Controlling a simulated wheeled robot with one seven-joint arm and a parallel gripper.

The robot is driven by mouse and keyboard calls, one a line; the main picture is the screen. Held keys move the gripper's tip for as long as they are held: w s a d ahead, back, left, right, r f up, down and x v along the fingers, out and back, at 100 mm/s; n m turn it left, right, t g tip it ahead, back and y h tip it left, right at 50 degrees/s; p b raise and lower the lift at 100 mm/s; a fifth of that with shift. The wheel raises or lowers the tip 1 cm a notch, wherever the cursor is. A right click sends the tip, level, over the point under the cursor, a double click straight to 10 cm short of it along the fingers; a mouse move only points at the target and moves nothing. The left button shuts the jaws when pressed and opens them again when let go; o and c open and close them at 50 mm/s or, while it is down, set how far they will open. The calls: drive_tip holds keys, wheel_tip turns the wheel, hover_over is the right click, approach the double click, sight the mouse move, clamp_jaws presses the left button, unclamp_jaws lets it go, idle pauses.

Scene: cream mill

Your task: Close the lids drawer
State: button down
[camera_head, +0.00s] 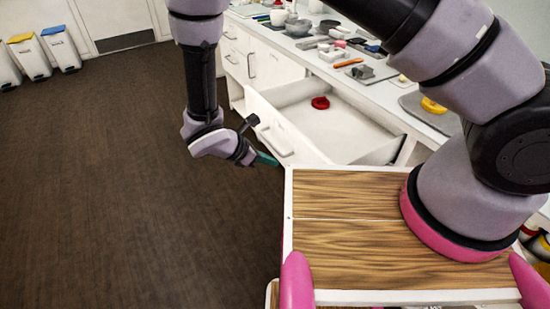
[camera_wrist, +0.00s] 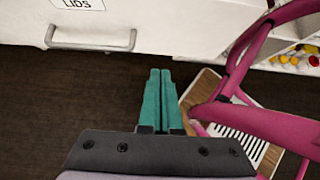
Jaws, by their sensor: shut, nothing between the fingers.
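The lids drawer (camera_head: 283,126) is white and stands open, pulled out from the counter, with a red round thing (camera_head: 320,103) lying inside it. In the wrist view its front (camera_wrist: 200,28) fills the top, with a label reading LIDS (camera_wrist: 77,4) and a grey bar handle (camera_wrist: 92,38) at the upper left. My gripper (camera_head: 270,160) is in front of the drawer front, near its right end and low down. In the wrist view its teal fingers (camera_wrist: 160,75) are together, with nothing between them. They point toward the drawer front, right of the handle; I cannot tell whether they touch it.
The white counter (camera_head: 395,88) above the drawer holds bowls, tools and a yellow ring (camera_head: 433,106). Other closed drawers (camera_head: 250,62) are further left. Several bins (camera_head: 62,48) stand at the far wall. The dark floor (camera_head: 120,180) on the left is clear.

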approach(296, 161)
wheel_tip(296, 161, down, 3)
drive_tip(key=s+d, duration=0.2)
drive_tip(key=s, duration=0.1)
drive_tip(key=shift+w+d+r, duration=0.1)
drive_tip(key=shift+w+d, duration=0.5)
drive_tip(key=shift+d, duration=0.25)
drive_tip(key=shift+w+d+r, duration=0.1)
drive_tip(key=shift+w+d, duration=0.5)
drive_tip(key=shift+d, duration=0.2)
drive_tip(key=shift+w+d, duration=0.1)
